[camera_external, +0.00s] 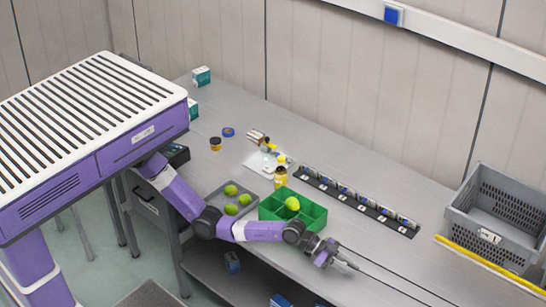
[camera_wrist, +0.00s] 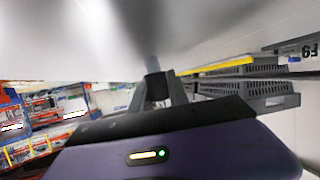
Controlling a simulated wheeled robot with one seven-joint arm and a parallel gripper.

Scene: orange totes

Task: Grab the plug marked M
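A long black strip (camera_external: 352,203) lies on the grey table right of centre in the external view. It carries a row of several small grey-and-blue units with white labels, perhaps the plugs. The labels are too small to read, so I cannot tell which is M. My gripper (camera_external: 345,262) is low over the table's front part, in front of the strip and apart from it. In the wrist view its dark finger parts (camera_wrist: 154,82) stand against a blurred grey surface. I see nothing held, and whether the fingers are open or shut is unclear. The strip is not seen in the wrist view.
A green divided box (camera_external: 312,222) with a yellow-green fruit stands between my arm and the strip. A grey tray (camera_external: 218,205) of green fruits is left of it. Two dark lines cross the front table.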

